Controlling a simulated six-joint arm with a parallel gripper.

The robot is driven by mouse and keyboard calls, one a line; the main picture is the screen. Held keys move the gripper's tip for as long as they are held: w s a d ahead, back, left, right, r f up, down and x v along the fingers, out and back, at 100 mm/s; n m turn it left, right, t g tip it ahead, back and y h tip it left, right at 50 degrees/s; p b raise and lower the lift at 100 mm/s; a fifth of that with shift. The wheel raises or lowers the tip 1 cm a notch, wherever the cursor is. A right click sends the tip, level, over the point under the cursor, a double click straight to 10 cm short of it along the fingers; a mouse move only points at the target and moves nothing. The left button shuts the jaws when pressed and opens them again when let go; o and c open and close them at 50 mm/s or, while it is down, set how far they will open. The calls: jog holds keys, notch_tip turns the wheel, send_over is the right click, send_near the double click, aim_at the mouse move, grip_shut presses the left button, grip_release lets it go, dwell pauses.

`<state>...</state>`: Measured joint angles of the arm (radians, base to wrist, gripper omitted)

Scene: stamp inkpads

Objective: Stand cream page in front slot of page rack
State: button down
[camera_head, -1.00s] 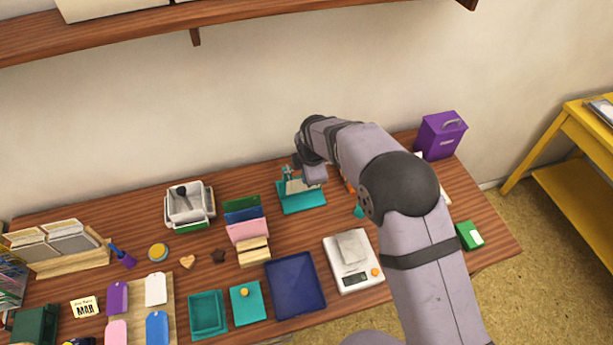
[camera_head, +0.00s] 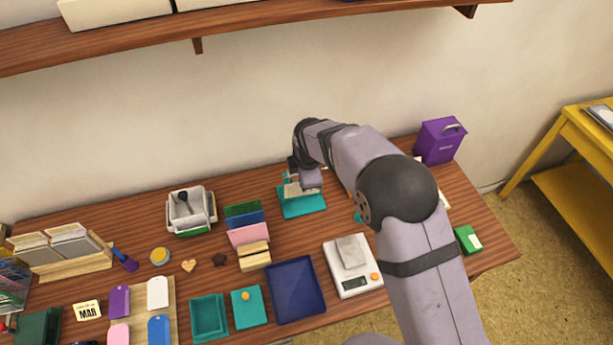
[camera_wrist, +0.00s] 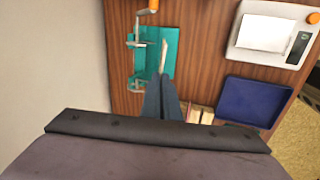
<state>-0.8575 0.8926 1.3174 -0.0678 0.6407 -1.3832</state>
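A thin cream page (camera_wrist: 163,56) shows nearly edge-on at my fingertips in the wrist view, over a teal stand (camera_wrist: 143,58) with a side rod and an orange knob. My gripper (camera_wrist: 161,78) has its dark fingers close together and appears shut on the page's near end. In the head view my gripper (camera_head: 303,185) is low over the teal stand (camera_head: 302,206), and a pale piece of the page shows beside it. What looks like the page rack (camera_head: 254,259) stands to the left, with green, blue and pink upright pieces and wooden front bars. Its front shows partly in the wrist view (camera_wrist: 200,114).
A navy tray (camera_head: 295,290) and a white scale (camera_head: 351,266) lie nearer. A white bin (camera_head: 191,210) stands left of the rack. A purple box (camera_head: 439,140) is at the back right. A wooden card holder (camera_head: 62,262) stands far left.

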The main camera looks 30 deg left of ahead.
jog(key=s+r+m+g+h+p, duration=0.1)
jog(key=s+r+m+h+p, duration=0.2)
jog(key=s+m, duration=1.05)
jog(key=s+a+n+g, duration=0.1)
jog(key=s+a+n, duration=0.4)
jog(key=n, duration=0.9)
jog(key=shift+s+a+r+g+y, duration=0.15)
jog(key=shift+s+a+g+y, duration=0.2)
jog(key=shift+a, duration=0.3)
jog(key=shift+f+b, duration=1.5)
jog(key=shift+f, duration=1.45)
jog(key=shift+f+b, duration=1.3)
jog(key=shift+f, duration=0.75)
jog(key=c, duration=1.9)
grip_release()
jog(key=shift+c, duration=0.2)
jog(key=shift+r, duration=0.15)
